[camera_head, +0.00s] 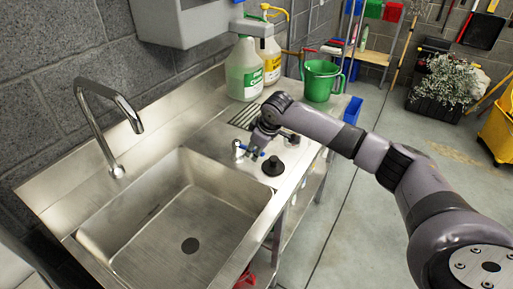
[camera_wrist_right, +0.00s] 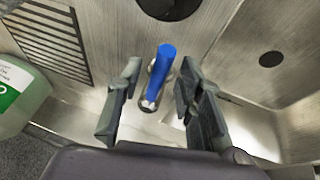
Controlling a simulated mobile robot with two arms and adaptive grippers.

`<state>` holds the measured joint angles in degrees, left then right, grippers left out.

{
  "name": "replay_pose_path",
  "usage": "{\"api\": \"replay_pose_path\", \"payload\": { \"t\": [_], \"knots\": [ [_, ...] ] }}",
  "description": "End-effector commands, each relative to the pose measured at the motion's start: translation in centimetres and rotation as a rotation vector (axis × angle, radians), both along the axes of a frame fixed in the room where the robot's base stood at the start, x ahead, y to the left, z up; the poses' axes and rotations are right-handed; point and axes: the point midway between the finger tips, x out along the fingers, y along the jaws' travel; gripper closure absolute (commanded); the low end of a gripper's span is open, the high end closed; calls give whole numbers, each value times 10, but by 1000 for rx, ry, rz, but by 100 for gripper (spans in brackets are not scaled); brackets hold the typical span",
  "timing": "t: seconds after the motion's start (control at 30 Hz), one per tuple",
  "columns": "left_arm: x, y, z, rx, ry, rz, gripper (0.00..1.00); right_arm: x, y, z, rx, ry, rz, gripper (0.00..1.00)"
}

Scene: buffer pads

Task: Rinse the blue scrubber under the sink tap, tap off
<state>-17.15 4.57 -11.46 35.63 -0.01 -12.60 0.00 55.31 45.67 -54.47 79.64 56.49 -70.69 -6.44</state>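The sink tap (camera_head: 112,110) is a chrome gooseneck over the steel sink basin (camera_head: 150,215); no water shows at its spout. A small chrome fitting (camera_head: 238,148) with a blue lever stands on the counter right of the basin. In the right wrist view the blue lever (camera_wrist_right: 165,72) points up between the fingers. My right gripper (camera_head: 257,148) is low over the counter at this lever. Its fingers (camera_wrist_right: 160,70) are open, one on each side of the lever, with gaps showing. I see no blue scrubber in either view. My left gripper is out of view.
A black round piece (camera_head: 273,166) sits on the counter close to my right gripper. Bottles (camera_head: 244,70) and a green jug (camera_head: 320,80) stand at the counter's far end. A slotted drain (camera_wrist_right: 48,38) lies beside the lever. The basin looks empty, with a dark drain (camera_head: 190,245).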

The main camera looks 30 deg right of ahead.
Motion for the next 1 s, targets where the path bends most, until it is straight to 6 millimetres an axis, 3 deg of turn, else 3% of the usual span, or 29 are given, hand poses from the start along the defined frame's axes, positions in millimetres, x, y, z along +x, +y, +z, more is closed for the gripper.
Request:
{"api": "replay_pose_path", "payload": {
  "t": [0.17,0.67,1.0],
  "knots": [
    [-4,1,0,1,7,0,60,0,0,0,0,0,0,68],
    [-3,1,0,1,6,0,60,0,0,1,0,0,0,100],
    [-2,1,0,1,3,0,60,0,0,1,0,0,0,100]
  ]
}}
